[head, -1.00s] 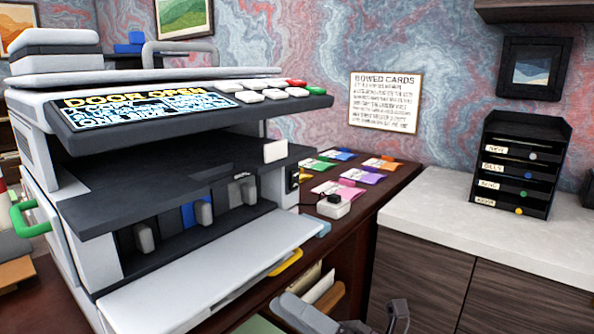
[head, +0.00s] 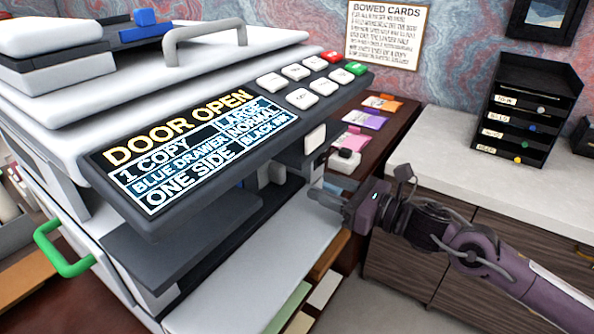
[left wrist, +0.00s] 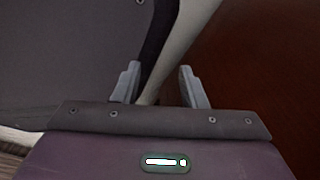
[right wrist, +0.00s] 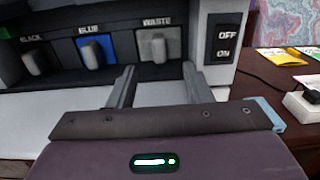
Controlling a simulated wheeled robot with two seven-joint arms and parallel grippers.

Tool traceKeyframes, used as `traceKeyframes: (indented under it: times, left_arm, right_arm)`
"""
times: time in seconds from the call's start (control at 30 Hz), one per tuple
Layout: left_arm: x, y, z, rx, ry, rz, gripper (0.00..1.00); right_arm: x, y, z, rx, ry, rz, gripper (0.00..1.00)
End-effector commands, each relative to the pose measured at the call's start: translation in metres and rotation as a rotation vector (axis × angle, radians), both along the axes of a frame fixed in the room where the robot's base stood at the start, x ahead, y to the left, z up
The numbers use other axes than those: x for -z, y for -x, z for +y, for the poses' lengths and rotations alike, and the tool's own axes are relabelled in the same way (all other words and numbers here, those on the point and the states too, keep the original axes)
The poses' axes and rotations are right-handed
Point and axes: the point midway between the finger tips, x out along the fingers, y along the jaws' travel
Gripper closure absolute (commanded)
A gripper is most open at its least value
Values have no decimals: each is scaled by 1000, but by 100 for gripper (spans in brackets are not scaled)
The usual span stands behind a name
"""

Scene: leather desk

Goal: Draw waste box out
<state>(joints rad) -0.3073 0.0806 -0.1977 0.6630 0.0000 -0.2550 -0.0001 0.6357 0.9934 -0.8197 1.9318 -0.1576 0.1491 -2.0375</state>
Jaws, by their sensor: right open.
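In the right wrist view, the waste box (right wrist: 156,46) is the rightmost of three units inside the copier's open front. It is grey with a light grey handle, under the label WASTE. My right gripper (right wrist: 158,71) is open and empty, its fingers pointing at the box just below and in front of the handle; I cannot tell if they touch it. In the head view, my right gripper (head: 328,196) is at the right side of the copier (head: 228,150), whose overhanging panel hides most of the inside. My left gripper (left wrist: 158,72) shows only in the left wrist view, open and empty.
The blue unit (right wrist: 93,50) sits left of the waste box, the black one (right wrist: 34,58) further left. An OFF/ON switch (right wrist: 223,45) is on the right. The lowered door (head: 255,265) lies below my right gripper. The screen (head: 200,140) reads DOOR OPEN.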

Motion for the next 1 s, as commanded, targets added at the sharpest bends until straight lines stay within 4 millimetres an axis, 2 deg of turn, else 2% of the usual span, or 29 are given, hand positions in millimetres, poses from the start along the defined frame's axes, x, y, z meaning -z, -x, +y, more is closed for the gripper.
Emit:
traceKeyframes:
  times: [0.17,0.5,0.7,1.0]
  left_arm:
    - [-3,11,2,2,-1,4,62]
    - [-16,10,2,2,0,1,62]
    - [-18,10,2,2,0,1,62]
    - [-18,10,2,2,1,1,62]
  right_arm:
    - [-4,-15,25,-5,-6,-1,55]
    - [-2,-52,75,-4,-5,1,55]
    - [-1,-63,90,-4,-4,2,55]
    - [0,-66,93,-3,-3,2,55]
